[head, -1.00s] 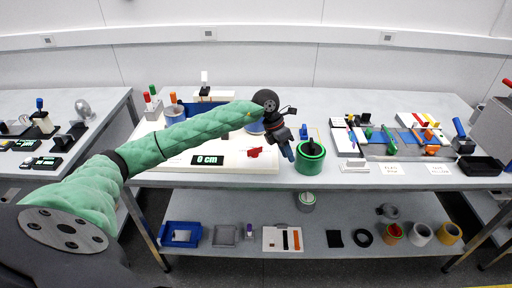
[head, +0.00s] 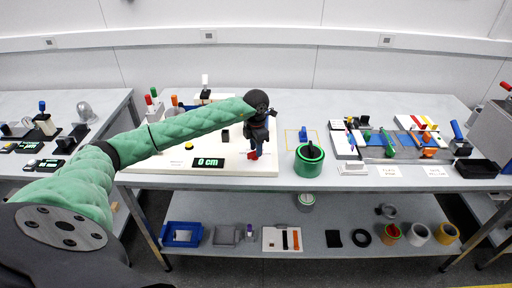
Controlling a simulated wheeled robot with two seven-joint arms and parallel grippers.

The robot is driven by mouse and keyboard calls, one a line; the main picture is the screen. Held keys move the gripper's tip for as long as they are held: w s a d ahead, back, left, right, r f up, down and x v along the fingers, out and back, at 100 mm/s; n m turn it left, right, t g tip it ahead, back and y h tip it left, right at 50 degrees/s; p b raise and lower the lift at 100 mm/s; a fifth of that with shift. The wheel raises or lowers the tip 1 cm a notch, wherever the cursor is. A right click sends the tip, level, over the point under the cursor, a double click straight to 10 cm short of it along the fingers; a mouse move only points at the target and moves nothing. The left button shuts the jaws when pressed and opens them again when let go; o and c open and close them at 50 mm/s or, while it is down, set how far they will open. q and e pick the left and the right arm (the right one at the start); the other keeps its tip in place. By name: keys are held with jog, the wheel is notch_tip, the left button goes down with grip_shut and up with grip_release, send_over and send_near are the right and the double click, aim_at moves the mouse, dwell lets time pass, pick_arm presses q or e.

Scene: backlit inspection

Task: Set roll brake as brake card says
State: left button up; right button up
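A white board (head: 215,172) lies at the left of the middle table, with a display (head: 208,162) reading "0 cm" on its front. A small red part (head: 253,155), possibly the brake lever, sits on the board right of the display. My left gripper (head: 257,150) points down at the red part and partly covers it. I cannot tell whether its fingers are open, or whether they touch the part. White cards (head: 388,171) and (head: 437,172) with writing too small to read lie at the front right; I cannot tell which is the brake card. My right gripper is out of view.
A green roll or pot (head: 309,162) stands close to the right of my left gripper. A black tray (head: 478,168) and trays of coloured parts (head: 410,137) are further right. My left arm crosses over the board.

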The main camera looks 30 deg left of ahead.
pick_arm(q)
jog(key=shift+f, duration=0.65)
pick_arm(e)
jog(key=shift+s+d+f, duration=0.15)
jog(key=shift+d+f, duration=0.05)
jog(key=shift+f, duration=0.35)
pick_arm(q)
jog(key=shift+c, duration=0.4)
grip_shut()
jog(key=n+b, duration=0.6)
jog(key=n, duration=0.1)
jog(key=shift+a, duration=0.15)
jog(key=shift+r+n, duration=0.1)
jog(key=shift+n, duration=0.4)
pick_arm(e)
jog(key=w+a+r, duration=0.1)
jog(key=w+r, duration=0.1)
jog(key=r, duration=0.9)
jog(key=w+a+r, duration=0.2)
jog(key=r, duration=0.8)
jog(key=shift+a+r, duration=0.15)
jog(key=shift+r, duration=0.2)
